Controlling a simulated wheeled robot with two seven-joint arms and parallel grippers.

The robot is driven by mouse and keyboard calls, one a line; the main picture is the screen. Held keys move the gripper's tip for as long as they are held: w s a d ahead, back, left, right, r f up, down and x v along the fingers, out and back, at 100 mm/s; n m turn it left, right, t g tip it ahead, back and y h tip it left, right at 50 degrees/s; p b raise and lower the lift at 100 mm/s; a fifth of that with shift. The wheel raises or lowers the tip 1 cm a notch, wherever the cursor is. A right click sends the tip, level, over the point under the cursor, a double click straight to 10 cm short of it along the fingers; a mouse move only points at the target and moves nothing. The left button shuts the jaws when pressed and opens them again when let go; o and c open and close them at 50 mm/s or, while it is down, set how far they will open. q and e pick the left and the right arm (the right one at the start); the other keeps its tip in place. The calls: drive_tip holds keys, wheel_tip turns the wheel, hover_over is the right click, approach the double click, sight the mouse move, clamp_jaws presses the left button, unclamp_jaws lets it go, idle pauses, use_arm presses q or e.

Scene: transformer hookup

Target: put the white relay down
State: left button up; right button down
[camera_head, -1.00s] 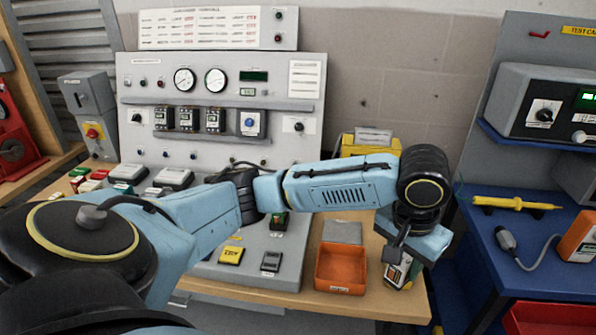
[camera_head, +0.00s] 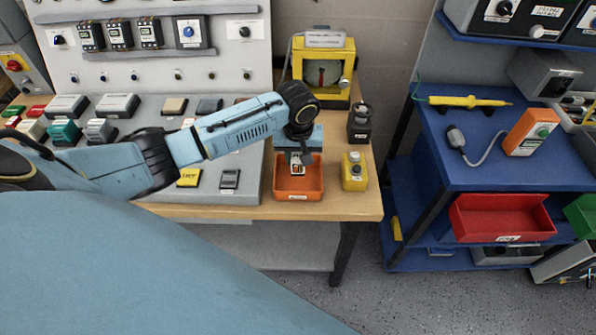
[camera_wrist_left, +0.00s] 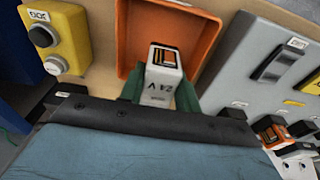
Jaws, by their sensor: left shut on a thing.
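The white relay (camera_wrist_left: 165,92) has an orange and black face and is gripped between the green fingers of my left gripper (camera_wrist_left: 164,88) in the left wrist view. In the head view the relay (camera_head: 298,169) shows small under my left gripper (camera_head: 298,160), at the orange bin (camera_head: 299,197). The orange bin (camera_wrist_left: 127,38) lies behind the relay in the wrist view. I cannot tell whether the relay touches the bin's floor. My right gripper is not in view.
A yellow button box (camera_head: 354,172) stands just right of the bin, with a dark device (camera_head: 360,124) behind it. A grey console (camera_head: 222,196) is close on the left. A yellow-framed instrument (camera_head: 322,70) stands behind. The bench's front edge is near.

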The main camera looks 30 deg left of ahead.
sight(298, 170)
use_arm(q)
drive_tip(key=shift+f, duration=0.85)
drive_tip(key=shift+f+b, duration=0.35)
drive_tip(key=shift+f, duration=1.4)
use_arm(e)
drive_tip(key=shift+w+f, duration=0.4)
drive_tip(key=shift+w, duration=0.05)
use_arm(q)
drive_tip(key=shift+f, duration=0.15)
drive_tip(key=o, duration=1.1)
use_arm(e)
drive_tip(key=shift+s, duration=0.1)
use_arm(q)
drive_tip(key=r, duration=0.4)
drive_tip(key=r+p, duration=0.1)
drive_tip(key=r, duration=0.3)
drive_tip(key=s+r+p, duration=0.1)
drive_tip(key=r, duration=0.3)
drive_tip(key=shift+s+d+r, duration=0.1)
drive_tip(key=shift+d, duration=0.25)
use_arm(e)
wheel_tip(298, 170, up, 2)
